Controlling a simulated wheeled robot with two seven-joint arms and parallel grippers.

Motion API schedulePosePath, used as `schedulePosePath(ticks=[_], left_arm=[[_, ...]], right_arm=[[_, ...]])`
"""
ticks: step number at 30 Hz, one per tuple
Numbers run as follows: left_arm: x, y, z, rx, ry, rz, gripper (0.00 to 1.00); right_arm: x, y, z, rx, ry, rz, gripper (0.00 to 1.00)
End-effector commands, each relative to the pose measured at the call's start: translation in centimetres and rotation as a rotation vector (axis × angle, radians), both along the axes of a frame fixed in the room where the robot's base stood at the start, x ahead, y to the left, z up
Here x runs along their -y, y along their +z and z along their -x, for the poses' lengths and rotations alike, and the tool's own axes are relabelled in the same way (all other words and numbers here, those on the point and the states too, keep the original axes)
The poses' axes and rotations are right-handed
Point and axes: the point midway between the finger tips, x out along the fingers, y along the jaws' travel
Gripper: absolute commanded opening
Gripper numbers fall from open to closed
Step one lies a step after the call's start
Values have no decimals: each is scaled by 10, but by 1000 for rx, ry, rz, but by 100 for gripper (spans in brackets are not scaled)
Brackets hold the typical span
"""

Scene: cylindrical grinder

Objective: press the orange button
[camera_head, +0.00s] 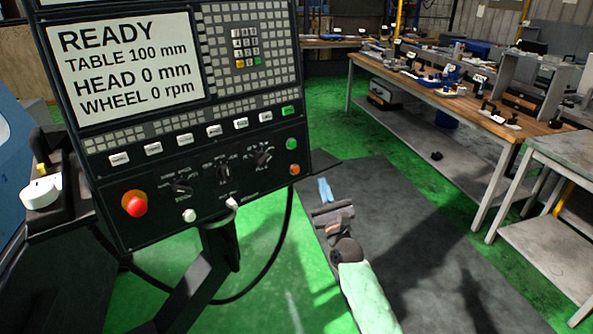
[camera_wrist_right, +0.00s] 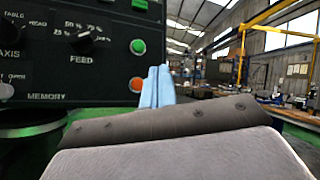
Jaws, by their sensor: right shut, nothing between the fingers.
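The orange button (camera_head: 295,170) is small and round, at the lower right corner of the black control panel (camera_head: 125,195). It also shows in the right wrist view (camera_wrist_right: 136,84), just left of my fingertips. My right gripper (camera_head: 325,189) has light blue fingers, shut together with nothing between them. In the head view they are to the right of and a little below the orange button, apart from it in the picture. The shut fingers (camera_wrist_right: 157,86) stand near the middle of the right wrist view. The depth gap to the panel is hard to judge. My left gripper is not in view.
A green button (camera_head: 292,143) sits just above the orange one. A large red knob (camera_head: 135,204) is at the panel's lower left. A wooden workbench (camera_head: 440,92) with tools stands at the right. The dark floor mat (camera_head: 420,220) looks clear.

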Motion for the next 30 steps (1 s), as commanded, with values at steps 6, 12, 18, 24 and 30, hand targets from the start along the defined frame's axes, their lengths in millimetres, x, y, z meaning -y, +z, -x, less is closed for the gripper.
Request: schedulePosePath(ticks=[6,12,18,24,30], left_arm=[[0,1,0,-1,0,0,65],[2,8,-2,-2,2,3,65],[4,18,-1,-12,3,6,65],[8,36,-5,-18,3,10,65],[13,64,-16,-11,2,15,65]], right_arm=[[-1,-1,-2,0,-1,2,0],[-11,-4,-13,-1,-1,1,0],[-26,-9,-31,0,-2,3,0],[-40,-13,-47,0,-1,3,0],[-47,-15,-55,0,-1,3,0]])
